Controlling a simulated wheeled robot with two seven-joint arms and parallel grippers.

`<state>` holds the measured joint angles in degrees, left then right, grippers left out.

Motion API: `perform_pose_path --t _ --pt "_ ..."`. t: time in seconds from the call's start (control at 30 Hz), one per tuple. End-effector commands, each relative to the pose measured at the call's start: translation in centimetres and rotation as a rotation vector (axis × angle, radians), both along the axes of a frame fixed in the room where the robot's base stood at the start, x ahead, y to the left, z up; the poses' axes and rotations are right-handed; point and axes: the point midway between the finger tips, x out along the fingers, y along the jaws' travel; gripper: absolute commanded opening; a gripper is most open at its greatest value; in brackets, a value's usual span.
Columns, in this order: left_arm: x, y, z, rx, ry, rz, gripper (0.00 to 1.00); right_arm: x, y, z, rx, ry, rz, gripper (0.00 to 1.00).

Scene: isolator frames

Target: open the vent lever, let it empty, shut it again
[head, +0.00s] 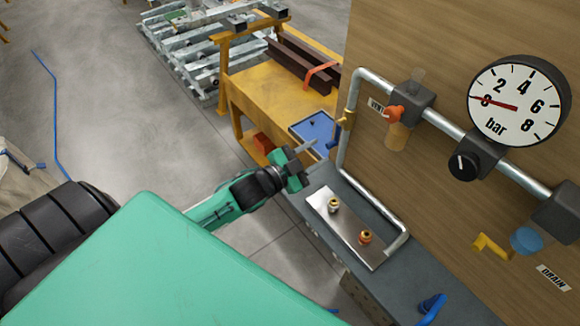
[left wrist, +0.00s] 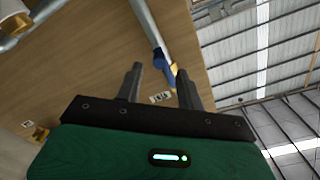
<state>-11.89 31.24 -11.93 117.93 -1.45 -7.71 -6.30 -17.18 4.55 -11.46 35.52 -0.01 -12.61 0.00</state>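My left gripper (head: 306,152) is in the head view beside the bench, left of the wall panel. Its fingers stand apart with nothing between them; in the left wrist view the fingers (left wrist: 158,88) are also spread. A blue handle with a brass end (left wrist: 160,62) on a pipe shows beyond them, not touching. In the head view a small brass fitting (head: 347,118) sits on the upright pipe, right of the gripper. I cannot tell which part is the vent lever. The bar gauge (head: 528,117) has its red needle at about 0. My right gripper is not in view.
An orange knob (head: 393,113) stands by a partly readable label. A yellow lever (head: 490,245) is above the DRAIN label (head: 553,279). A steel plate (head: 345,225) with two fittings lies on the bench. A yellow cart (head: 258,98) stands behind my gripper.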

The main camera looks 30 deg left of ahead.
Motion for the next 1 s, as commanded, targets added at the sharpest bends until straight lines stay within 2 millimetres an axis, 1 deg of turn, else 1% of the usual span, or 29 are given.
perform_pose_path --t 0.03,0.1,0.3,0.5,0.7,1.0 --pt "-0.9 0.3 -0.4 0.001 0.002 -0.001 0.38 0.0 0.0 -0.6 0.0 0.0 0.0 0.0" --pt "-2.0 0.6 -0.3 0.0 0.001 0.0 0.38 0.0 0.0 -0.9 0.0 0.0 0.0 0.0" --pt "-4.8 1.7 -0.3 0.001 0.0 -0.001 0.38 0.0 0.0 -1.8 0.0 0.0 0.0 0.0" --pt "-6.9 2.4 -0.1 0.0 -0.002 -0.001 0.38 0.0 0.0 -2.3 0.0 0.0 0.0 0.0" --pt "-7.8 2.7 0.1 0.001 -0.003 -0.002 0.38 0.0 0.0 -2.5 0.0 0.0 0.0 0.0" --pt "-7.9 2.8 0.2 0.001 -0.004 -0.001 0.38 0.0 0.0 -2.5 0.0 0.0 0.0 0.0"
